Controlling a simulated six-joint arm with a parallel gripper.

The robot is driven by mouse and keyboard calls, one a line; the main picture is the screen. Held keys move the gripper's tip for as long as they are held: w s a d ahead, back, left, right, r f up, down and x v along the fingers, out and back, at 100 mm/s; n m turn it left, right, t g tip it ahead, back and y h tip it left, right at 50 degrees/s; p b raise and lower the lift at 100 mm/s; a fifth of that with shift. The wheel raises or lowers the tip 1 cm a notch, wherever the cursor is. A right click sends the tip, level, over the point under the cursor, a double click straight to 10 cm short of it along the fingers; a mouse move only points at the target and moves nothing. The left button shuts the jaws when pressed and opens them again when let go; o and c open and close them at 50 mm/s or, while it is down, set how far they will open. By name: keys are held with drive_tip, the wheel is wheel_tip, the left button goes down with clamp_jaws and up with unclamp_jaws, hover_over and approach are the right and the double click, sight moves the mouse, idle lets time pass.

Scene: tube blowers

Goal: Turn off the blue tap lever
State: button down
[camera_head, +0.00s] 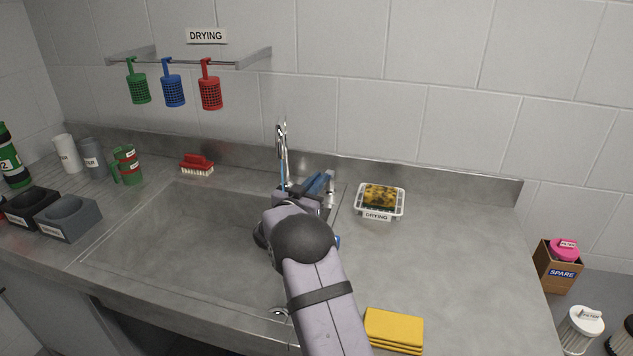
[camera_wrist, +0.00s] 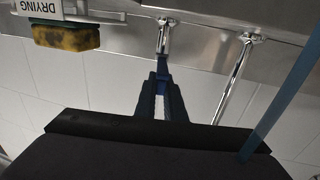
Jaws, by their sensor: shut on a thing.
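The chrome tap spout (camera_head: 281,142) stands at the back edge of the sink, with a thin blue stream of water (camera_head: 283,177) below it. In the wrist view the stream shows as a blue band (camera_wrist: 287,88) at the right. My gripper (camera_head: 321,181) is at the tap's right side and hides most of its base in the head view. In the wrist view, the blue tap lever (camera_wrist: 161,76) runs from a chrome fitting (camera_wrist: 166,37) in between my gripper's fingers (camera_wrist: 162,96). My gripper is shut on the lever.
A drying tray (camera_head: 365,211) with a sponge (camera_head: 381,196) stands right of the tap. Yellow cloths (camera_head: 394,327) lie near the front edge. The counter between tray and cloths is clear.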

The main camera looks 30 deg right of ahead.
drive_tip(key=c, duration=1.8)
unclamp_jaws()
drive_tip(key=shift+c, duration=0.2)
drive_tip(key=b+v, duration=0.1)
drive_tip(key=v, duration=0.6)
drive_tip(key=shift+s, duration=0.15)
drive_tip(key=shift+a, duration=0.15)
